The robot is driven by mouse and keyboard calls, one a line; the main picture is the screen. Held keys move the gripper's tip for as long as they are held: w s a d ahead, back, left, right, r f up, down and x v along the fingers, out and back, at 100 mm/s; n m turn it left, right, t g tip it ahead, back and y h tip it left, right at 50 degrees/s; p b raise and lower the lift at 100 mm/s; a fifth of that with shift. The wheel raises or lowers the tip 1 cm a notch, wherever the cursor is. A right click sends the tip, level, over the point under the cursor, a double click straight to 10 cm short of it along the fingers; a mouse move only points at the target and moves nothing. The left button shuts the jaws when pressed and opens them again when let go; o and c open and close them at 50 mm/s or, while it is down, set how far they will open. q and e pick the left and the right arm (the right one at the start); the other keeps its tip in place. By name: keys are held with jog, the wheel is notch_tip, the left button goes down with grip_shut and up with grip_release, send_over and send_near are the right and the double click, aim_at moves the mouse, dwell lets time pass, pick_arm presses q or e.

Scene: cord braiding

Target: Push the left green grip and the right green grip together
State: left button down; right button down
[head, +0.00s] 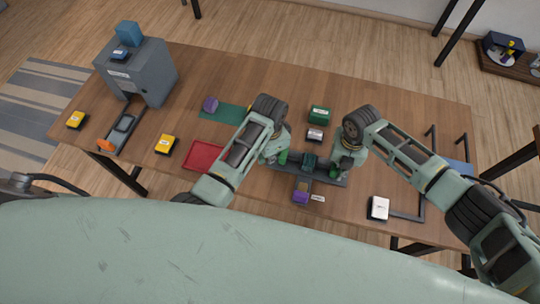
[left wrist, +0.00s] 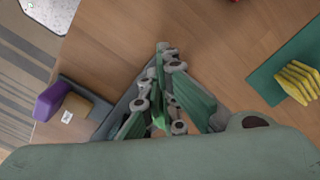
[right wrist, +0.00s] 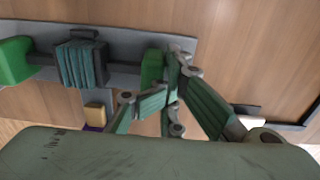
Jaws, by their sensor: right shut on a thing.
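The left green grip (head: 283,157) and the teal cord bundle (head: 309,161) sit on a dark rail (head: 322,178). In the right wrist view, the left grip (right wrist: 15,60) is left of the bundle (right wrist: 80,62), and the right green grip (right wrist: 152,68) is to its right, with a gap on each side. My right gripper (right wrist: 175,72) is shut on the right grip. My left gripper (head: 268,158) is low beside the left grip. In the left wrist view its fingers (left wrist: 164,75) look close together, with a bright green sliver between them. Whether they hold it is hidden.
A purple block (head: 301,196) is in front of the rail. A green box (head: 319,114) and a small pinkish block (head: 315,134) are behind it. A red tray (head: 204,156) lies left of my left arm. A white-topped block (head: 378,208) is at front right. Bare table lies at the back right.

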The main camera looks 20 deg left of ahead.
notch_tip(320, 180, up, 6)
jog(key=shift+a+r, duration=0.1)
jog(key=shift+d+r, duration=0.2)
jog(key=shift+r, duration=0.2)
jog(key=shift+r, duration=0.1)
